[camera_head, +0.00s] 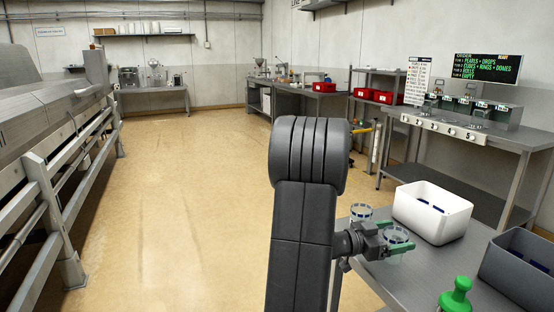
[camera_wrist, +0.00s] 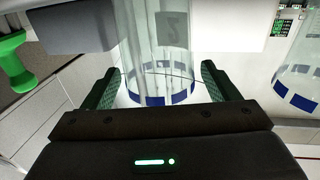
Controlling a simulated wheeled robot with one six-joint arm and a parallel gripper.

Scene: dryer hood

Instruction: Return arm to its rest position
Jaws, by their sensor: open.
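My dark arm stands upright in the middle of the head view. My gripper (camera_head: 396,236) reaches right from it, low over the near end of the metal table (camera_head: 435,273). Its green-padded jaws are open. They are on either side of a clear tube-like container with blue marks (camera_head: 396,259), which also shows between the fingers in the wrist view (camera_wrist: 150,100). Gaps show on both sides there, so the jaws do not grip it. A second clear container with blue marks (camera_head: 361,212) stands just behind the gripper, and shows at right in the wrist view (camera_wrist: 300,90).
A white bin (camera_head: 430,222) and a grey bin (camera_head: 518,268) stand on the table right of the gripper. A green-handled tool (camera_head: 456,294) is at the front. A numbered dispenser bench (camera_head: 440,125) stands behind. Slatted machinery (camera_head: 50,185) lines the left; the floor between is clear.

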